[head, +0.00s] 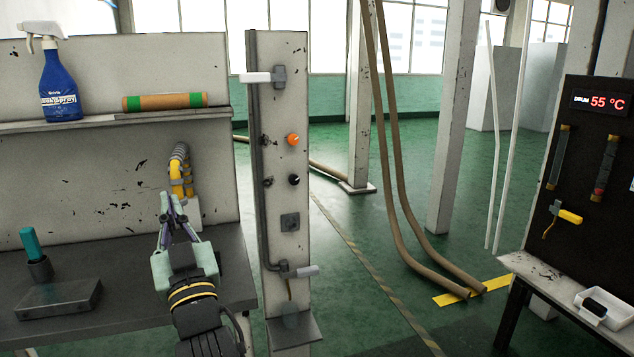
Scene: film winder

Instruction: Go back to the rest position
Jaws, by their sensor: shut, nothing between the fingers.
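My gripper (173,205) is in the lower left middle of the head view, above the dark workbench (130,258). Its fingers point up and away, and their tips are close together with nothing seen between them. The tips lie just in front of a yellow and grey curved part (179,170) by the bench's back panel. They overlap its lower end in the picture, and I cannot tell whether they touch it.
A narrow post (270,210) with knobs and levers stands right of my gripper. A teal-handled tool (30,245) in a holder and a flat metal block (58,298) are on the bench at left. A spray bottle (60,85) and a brown roll (165,102) sit on the shelf.

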